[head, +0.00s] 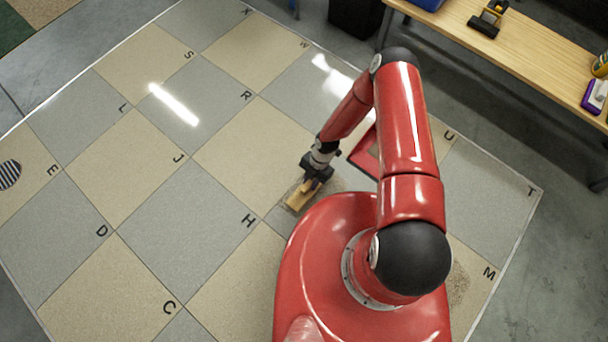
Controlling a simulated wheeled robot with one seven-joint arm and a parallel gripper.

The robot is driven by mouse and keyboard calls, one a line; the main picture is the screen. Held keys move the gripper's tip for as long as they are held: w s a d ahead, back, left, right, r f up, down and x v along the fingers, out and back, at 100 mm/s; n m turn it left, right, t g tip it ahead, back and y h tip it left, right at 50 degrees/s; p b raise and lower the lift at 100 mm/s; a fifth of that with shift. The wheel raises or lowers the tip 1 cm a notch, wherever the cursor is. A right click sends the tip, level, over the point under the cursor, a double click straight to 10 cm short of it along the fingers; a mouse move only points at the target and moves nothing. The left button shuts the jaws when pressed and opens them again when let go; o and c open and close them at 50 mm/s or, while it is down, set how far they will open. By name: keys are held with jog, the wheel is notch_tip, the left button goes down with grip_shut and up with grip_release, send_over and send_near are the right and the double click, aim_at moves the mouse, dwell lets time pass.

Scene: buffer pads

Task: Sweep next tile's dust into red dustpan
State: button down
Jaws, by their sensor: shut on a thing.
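My gripper (314,180) is shut on a wooden brush (302,196) and points down at the floor. The brush is low at the tile surface, close to the edge between a beige and a grey tile; whether it touches cannot be told. A faint dark speckling shows around the brush. The red dustpan (361,156) lies on the floor just right of my gripper, and my arm hides much of it. A patch of brown dust (458,287) lies on the beige tile marked M, partly hidden by my base.
Lettered beige and grey tiles cover the floor, mostly clear to the left. A striped round thing (9,174) lies on tile E. A wooden bench (530,58) at upper right holds a yellow-and-black tool (488,18) and a purple item (595,97). A black bin (355,15) stands behind.

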jog(key=shift+s+d+f, duration=0.1)
jog(key=shift+s+d, duration=0.85)
jog(key=shift+d, duration=0.25)
jog(key=shift+s+d, duration=0.9)
jog(key=shift+d, duration=0.25)
notch_tip(320, 180, up, 7)
jog(key=shift+w, duration=0.1)
